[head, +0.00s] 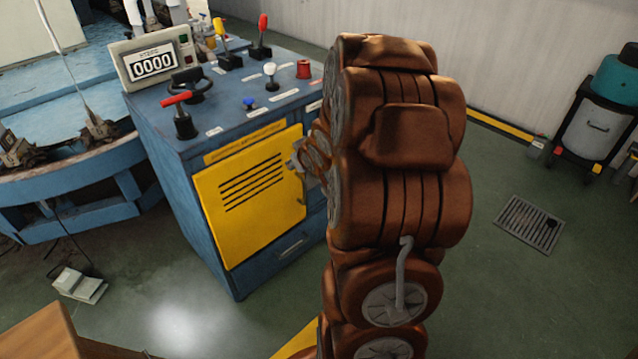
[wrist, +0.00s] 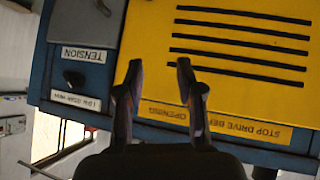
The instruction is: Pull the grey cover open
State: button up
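In the head view my gripper (head: 297,160) is at the panel's right side, partly hidden by my arm. Whether the fingers touch the panel cannot be told.
The cabinet top carries a counter (head: 153,65), a red-handled lever (head: 181,115) and several knobs. A blue round platform (head: 70,220) stands at left. A pedal (head: 80,284) lies on the floor at left. A floor grate (head: 530,222) and a cart (head: 595,125) are at right.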

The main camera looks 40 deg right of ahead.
jog(key=s+d+f+m+t+b, duration=0.1)
jog(key=s+d+f+t+b, duration=0.1)
jog(key=d+f+t+b, duration=0.85)
jog(key=shift+w+d+f+g+h+b, duration=0.1)
jog(key=shift+w+d+f+g+b, duration=0.25)
jog(key=shift+w+d+f+b, duration=0.65)
jog(key=shift+w+d+f+g+h+b, duration=0.1)
jog(key=shift+w+f+g+b, duration=0.3)
jog(key=shift+w, duration=1.25)
jog(key=shift+w+d+f+g+h+b, duration=0.1)
jog(key=shift+w+d+f+g+b, duration=0.3)
jog(key=shift+w+b, duration=0.7)
jog(key=shift+w+d, duration=0.1)
jog(key=shift+w, duration=0.1)
jog(key=shift+c, duration=0.2)
grip_shut()
jog(key=shift+p, duration=0.3)
